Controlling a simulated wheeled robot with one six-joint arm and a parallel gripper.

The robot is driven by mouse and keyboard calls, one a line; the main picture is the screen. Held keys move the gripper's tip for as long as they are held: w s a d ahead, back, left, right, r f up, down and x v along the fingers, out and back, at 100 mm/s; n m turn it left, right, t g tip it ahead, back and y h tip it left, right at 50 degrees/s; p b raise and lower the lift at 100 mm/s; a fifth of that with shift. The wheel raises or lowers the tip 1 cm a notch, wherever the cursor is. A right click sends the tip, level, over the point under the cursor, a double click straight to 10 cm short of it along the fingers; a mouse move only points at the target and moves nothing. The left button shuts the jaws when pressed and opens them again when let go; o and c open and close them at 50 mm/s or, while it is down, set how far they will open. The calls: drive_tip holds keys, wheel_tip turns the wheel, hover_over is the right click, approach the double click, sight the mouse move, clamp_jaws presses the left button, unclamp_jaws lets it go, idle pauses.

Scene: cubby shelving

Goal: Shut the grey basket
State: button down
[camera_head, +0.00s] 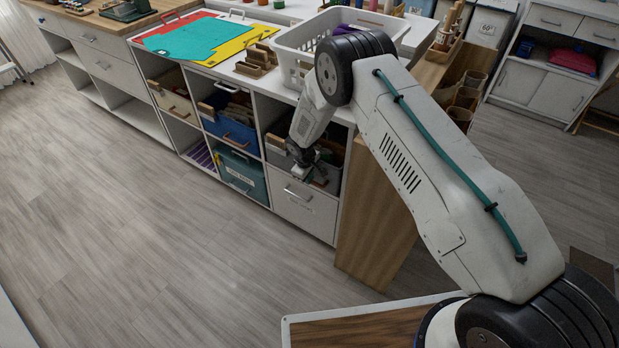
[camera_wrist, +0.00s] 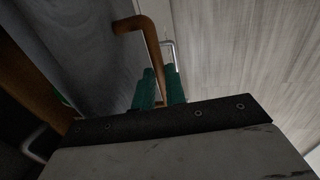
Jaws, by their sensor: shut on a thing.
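The grey basket (camera_head: 276,158) sits in the upper right cubby of the low shelving, with its front partly hidden by my arm. In the wrist view its dark grey front (camera_wrist: 85,45) fills the left side, with a brown handle (camera_wrist: 148,38) standing out from it. My gripper (camera_head: 316,178) is at the front of this basket. In the wrist view its teal fingers (camera_wrist: 160,88) are shut on the brown handle. How far the basket stands out of the cubby is hard to tell.
A blue basket (camera_head: 231,127) is in the cubby to the left, above a teal box (camera_head: 241,177). A white drawer (camera_head: 303,213) with a metal handle is below the grey basket. A white crate (camera_head: 290,42) stands on the top. Open floor (camera_head: 130,230) lies in front.

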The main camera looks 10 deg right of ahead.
drive_tip(key=shift+w+a+r, duration=0.15)
drive_tip(key=shift+w+r, duration=0.05)
drive_tip(key=shift+w, duration=0.2)
drive_tip(key=c, duration=1.5)
unclamp_jaws()
drive_tip(key=shift+f, duration=0.15)
drive_tip(key=shift+o, duration=0.2)
drive_tip(key=shift+s, duration=0.1)
wheel_tip(320, 180, up, 8)
drive_tip(key=s, duration=0.1)
drive_tip(key=shift+a+f, duration=0.2)
drive_tip(key=shift+a, duration=0.2)
